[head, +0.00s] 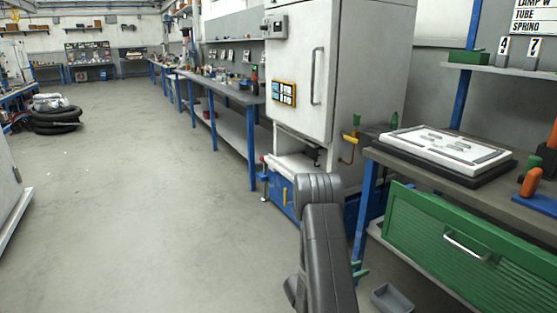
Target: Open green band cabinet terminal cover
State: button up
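A tall pale grey cabinet (345,75) stands right of centre, with a long vertical handle (317,76) on its shut door. A small yellow-framed panel (284,93) is on its front, and a small grey box sits near its upper left. I see no green band on this cabinet, and I cannot make out a terminal cover. Dark grey links of my arm rise at the bottom centre, in front of the cabinet's blue lower part (281,192). My gripper's fingers do not show.
A workbench (520,207) on the right carries a white panel on a dark base (448,148). Below it is a green drawer front (457,250) with a metal handle. A small grey tray (392,299) lies low beside it. Black tyres (55,120) lie far left. The floor (150,200) is open.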

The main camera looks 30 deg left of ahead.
aim_at(322, 161)
jog(key=i+j+u, duration=0.3)
jog(key=i, duration=0.55)
jog(key=i+j+u, duration=0.1)
jog(key=i+u, duration=0.25)
jog(key=i, duration=1.2)
